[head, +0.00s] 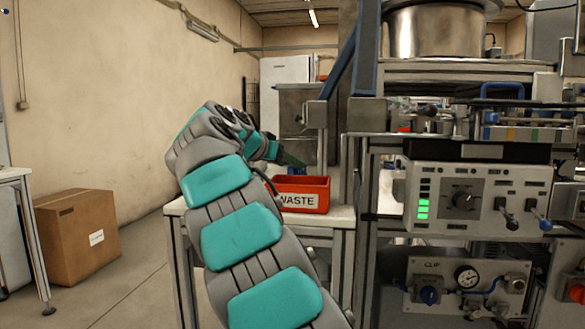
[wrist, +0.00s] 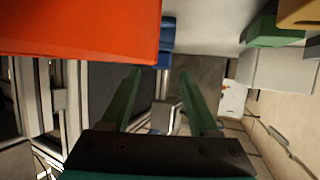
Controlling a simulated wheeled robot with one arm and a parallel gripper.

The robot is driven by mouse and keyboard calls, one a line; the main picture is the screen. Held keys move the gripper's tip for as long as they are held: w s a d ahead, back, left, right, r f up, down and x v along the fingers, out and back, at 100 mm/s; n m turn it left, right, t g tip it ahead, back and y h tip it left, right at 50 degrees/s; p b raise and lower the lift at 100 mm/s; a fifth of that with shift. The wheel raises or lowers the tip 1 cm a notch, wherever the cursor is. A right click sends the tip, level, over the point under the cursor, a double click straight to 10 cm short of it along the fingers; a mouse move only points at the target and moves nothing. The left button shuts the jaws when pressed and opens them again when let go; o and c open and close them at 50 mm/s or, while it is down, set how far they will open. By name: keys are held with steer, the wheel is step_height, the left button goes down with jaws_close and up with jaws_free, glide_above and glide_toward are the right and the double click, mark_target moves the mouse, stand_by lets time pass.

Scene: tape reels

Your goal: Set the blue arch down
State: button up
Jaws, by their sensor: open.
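A small blue piece, which looks like the blue arch (head: 297,171), shows just behind the rim of the red WASTE bin (head: 302,195) in the head view. In the wrist view the blue piece (wrist: 166,45) is beside the red bin (wrist: 80,25), at the edge of the pale table top. Its full shape is hidden. My gripper (wrist: 159,72) is open, with its two green fingers apart and nothing seen between them. The blue piece lies just past the fingertips, apart from them as far as I can tell. In the head view my gripper (head: 292,161) is above and behind the bin.
In the wrist view a green block (wrist: 275,30) and a tan block (wrist: 300,12) are at the upper right, near a white box (wrist: 270,68). In the head view a machine rack with a control panel (head: 478,198) stands right of the table. A cardboard box (head: 75,238) is on the floor.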

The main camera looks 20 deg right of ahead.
steer(key=v, duration=0.8)
